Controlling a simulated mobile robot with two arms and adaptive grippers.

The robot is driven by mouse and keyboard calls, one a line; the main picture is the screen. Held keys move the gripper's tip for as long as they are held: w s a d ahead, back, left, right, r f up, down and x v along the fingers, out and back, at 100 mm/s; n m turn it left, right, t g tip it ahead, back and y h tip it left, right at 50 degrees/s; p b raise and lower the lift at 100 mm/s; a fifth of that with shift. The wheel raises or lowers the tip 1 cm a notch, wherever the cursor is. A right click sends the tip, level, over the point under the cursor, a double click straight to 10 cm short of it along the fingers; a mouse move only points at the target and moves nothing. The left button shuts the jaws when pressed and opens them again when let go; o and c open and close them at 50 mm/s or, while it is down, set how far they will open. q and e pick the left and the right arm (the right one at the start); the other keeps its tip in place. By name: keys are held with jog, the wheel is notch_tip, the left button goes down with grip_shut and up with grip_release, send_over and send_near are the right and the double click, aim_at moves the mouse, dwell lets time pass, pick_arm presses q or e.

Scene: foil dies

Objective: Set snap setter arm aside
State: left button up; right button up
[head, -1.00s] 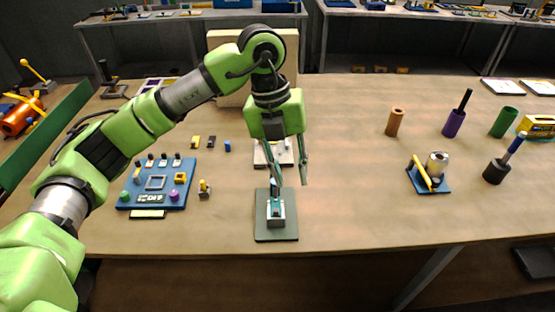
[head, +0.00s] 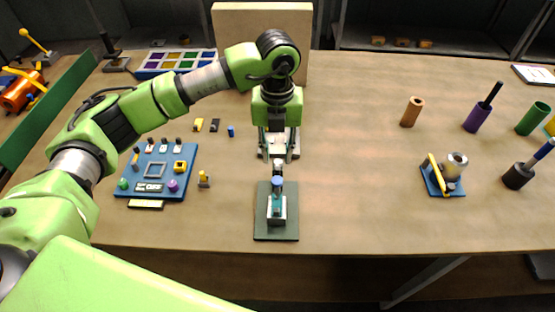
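The snap setter stands on a dark green base plate (head: 262,225) near the front edge of the table. It has a small pale metal block (head: 277,212) and a teal arm (head: 277,196) with a round blue part at its upper end. My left gripper (head: 278,152) points down behind the setter, farther from the front edge, over a small pale stand (head: 292,154). Its two fingers are spread, with nothing visible held between them. The fingertips are small and partly merge with the stand, so contact is unclear. My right gripper is out of view.
A blue tray (head: 178,151) with small parts and a small yellow-topped piece (head: 204,179) lie left of the setter. A beige board (head: 230,30) stands behind. A blue holder (head: 430,183) and several cylinders are at the right. The table between is clear.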

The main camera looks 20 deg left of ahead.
aim_at(278, 168)
pick_arm(q)
notch_tip(278, 168, down, 4)
jog(key=shift+f+p, duration=0.1)
jog(key=shift+p, duration=0.45)
jog(key=shift+f, duration=0.55)
grip_shut()
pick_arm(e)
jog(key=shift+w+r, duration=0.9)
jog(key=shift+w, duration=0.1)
